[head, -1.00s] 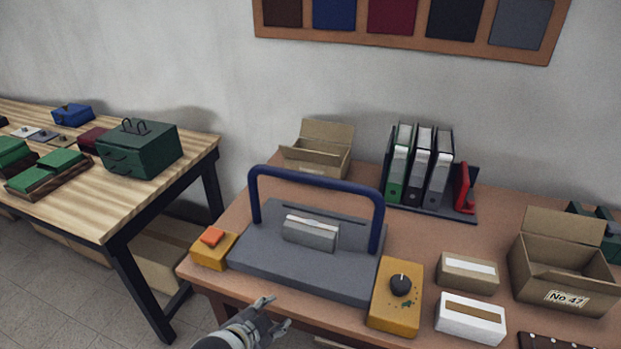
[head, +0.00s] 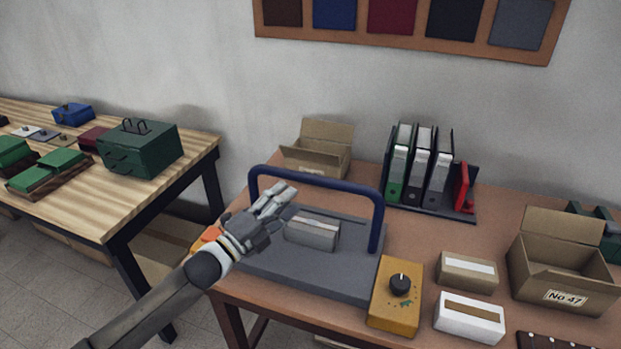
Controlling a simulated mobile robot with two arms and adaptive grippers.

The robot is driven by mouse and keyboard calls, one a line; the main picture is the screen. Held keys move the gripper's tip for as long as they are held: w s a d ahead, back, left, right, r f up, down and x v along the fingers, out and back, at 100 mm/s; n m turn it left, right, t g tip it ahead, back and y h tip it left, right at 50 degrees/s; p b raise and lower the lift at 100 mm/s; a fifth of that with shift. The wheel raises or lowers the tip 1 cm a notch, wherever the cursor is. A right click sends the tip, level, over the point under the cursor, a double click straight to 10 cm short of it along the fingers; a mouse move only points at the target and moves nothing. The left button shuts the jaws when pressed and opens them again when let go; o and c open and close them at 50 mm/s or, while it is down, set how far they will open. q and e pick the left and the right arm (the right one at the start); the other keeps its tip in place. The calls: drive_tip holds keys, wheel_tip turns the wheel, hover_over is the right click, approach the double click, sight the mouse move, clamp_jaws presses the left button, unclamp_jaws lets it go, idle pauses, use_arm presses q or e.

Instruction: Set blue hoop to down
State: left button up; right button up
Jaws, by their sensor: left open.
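The blue hoop (head: 327,179) stands upright over the dark grey base plate (head: 310,273) of a press on the brown table. A small grey block (head: 312,231) with a light top sits on the plate under the hoop. My left gripper (head: 284,200) is open, in front of the hoop's left part and above the plate. It hides the hoop's left leg in part; I cannot tell whether it touches the hoop. My right gripper is not in view.
An orange-topped yellow box (head: 207,238) is partly behind my arm. A yellow dial box (head: 397,295) stands at the plate's right. Small boxes, binders (head: 420,165) and open cartons (head: 563,260) stand right and behind. A wooden table (head: 100,203) is at left.

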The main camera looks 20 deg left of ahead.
sight(306, 183)
use_arm(q)
drive_tip(key=p+x, duration=0.1)
drive_tip(key=x, duration=0.8)
drive_tip(key=shift+w+d+f+p, duration=0.1)
drive_tip(key=shift+p, duration=0.3)
drive_tip(key=shift+c, duration=0.2)
clamp_jaws()
